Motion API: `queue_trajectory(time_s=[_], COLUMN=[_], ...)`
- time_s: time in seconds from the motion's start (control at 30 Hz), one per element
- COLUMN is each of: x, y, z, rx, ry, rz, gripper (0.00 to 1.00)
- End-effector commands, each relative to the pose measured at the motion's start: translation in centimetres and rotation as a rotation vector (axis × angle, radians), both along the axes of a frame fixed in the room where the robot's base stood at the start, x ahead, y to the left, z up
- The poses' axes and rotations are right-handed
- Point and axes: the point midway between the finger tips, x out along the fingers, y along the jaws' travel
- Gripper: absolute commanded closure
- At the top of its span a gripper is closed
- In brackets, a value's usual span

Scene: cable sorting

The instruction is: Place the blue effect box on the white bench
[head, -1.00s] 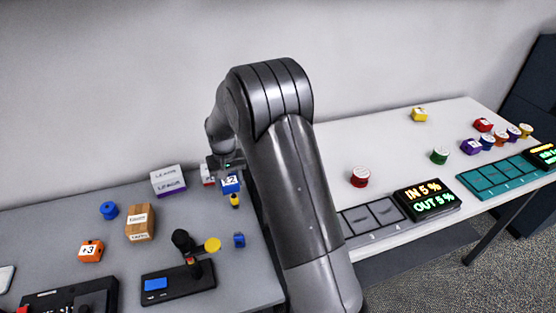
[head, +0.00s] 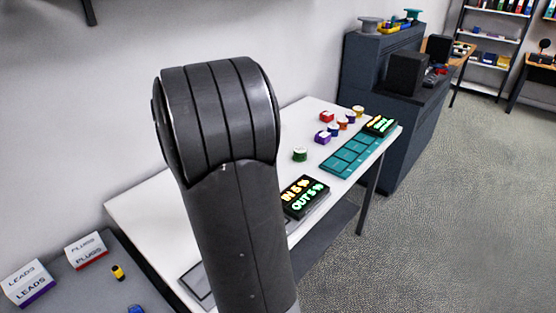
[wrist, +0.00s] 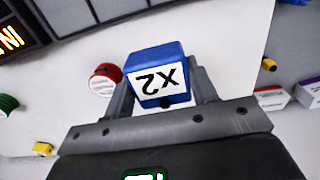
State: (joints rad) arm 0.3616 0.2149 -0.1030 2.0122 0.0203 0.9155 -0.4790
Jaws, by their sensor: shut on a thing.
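The blue effect box (wrist: 156,62), with a white label reading X2 upside down, is between the fingers of my gripper (wrist: 162,90) in the wrist view. My gripper is shut on it. The white bench (wrist: 225,40) shows beneath the box; the gap between them is hard to judge. In the head view the white bench (head: 145,208) runs along the wall. My arm covers part of it there and hides my gripper and the box.
A red spool (wrist: 105,80) stands near the held box on the bench, with a green spool (head: 300,154) farther off. A lit IN/OUT display (head: 304,197) and a teal tray (head: 350,156) lie along the front edge. The grey bench holds boxes labelled LEADS (head: 28,282) and PLUGS (head: 87,250).

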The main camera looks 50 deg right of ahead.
Motion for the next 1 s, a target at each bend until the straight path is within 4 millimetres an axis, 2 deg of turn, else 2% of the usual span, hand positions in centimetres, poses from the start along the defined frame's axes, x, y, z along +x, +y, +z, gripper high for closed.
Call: queue_trajectory(time_s=[0.03,0.13,0.37,0.47,0.8,1.0], x=[-1.2,-2.8,-3.8,-3.1,2.3,4.5], y=[-1.0,-2.1,-2.7,-2.1,2.9,4.9], z=[0.5,0.9,1.1,0.6,-3.9,-5.6], rx=[0.001,0.003,0.006,0.006,0.006,0.006], ry=[-0.003,-0.003,-0.002,-0.001,0.0,-0.002], rz=[-0.007,-0.006,-0.003,-0.001,0.001,-0.002], gripper=[0.74,0.74,0.74,0.74,0.74,0.74])
